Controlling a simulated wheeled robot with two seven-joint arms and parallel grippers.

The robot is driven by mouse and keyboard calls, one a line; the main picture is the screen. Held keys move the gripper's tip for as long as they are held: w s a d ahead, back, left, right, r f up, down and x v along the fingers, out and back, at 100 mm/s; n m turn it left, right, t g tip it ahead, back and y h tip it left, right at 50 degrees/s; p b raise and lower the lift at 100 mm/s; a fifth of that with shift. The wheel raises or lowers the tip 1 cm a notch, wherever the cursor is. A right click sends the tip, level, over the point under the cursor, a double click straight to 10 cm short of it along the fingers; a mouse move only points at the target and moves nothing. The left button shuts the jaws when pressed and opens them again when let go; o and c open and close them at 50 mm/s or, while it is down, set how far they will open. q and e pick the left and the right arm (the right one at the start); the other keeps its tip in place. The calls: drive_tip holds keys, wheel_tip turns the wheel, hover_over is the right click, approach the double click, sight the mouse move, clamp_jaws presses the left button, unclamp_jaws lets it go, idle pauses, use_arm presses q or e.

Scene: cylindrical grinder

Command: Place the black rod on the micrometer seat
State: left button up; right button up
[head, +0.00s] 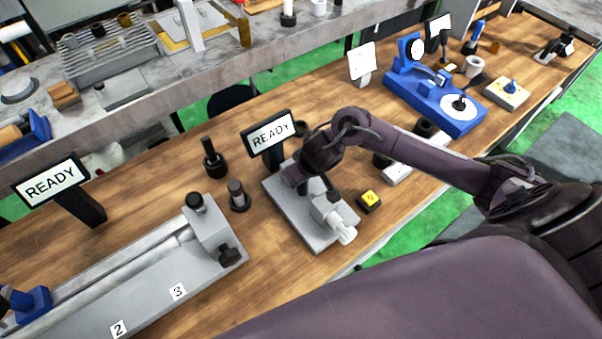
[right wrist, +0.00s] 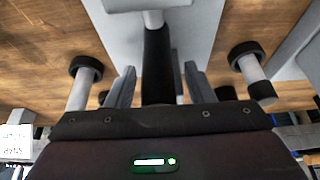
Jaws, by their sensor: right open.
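The grey micrometer stand (head: 290,218) has a white cylindrical end (head: 345,232) and stands near the front edge of the wooden bench. My right gripper (head: 318,188) is low over this stand, and the arm hides part of it. In the right wrist view its two fingers (right wrist: 158,88) are apart. A black rod (right wrist: 157,65) shows between them, in line with a grey cylinder (right wrist: 153,18) above it in the picture. Gaps show on both sides of the rod. Whether the rod rests fully on the seat cannot be told. My left gripper is out of view.
A READY screen (head: 270,132) stands just behind the stand. A black rod-shaped part (head: 212,160) and a grey cylinder (head: 238,195) stand to its left. A yellow-topped block (head: 369,201) is to its right. The long grey grinder bed (head: 140,290) fills the lower left.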

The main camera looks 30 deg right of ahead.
drive_tip(key=shift+r, duration=0.5)
drive_tip(key=p+v, duration=0.3)
drive_tip(key=v, duration=0.8)
drive_tip(key=shift+s, duration=0.2)
